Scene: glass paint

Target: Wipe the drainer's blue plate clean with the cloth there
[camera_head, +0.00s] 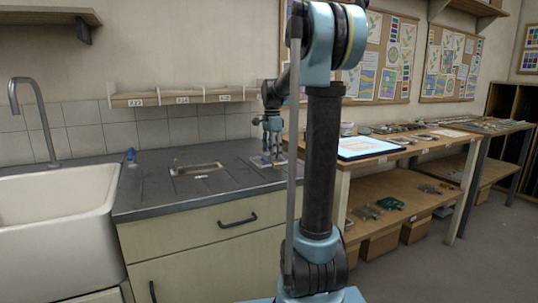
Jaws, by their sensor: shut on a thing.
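My gripper (270,150) points down over the right end of the grey metal counter, left of my arm's upright link. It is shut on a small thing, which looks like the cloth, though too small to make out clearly. A bluish patch (264,160) shows at the fingertips; I cannot tell whether it is cloth or the blue plate. A pale flat drainer or tray (280,165) lies under the gripper, partly hidden by the fingers and my arm. Any marks on the plate are too small to see.
A white sink (55,225) with a tap stands left. A long wooden bench (425,148) with a lit panel (367,147) stands right.

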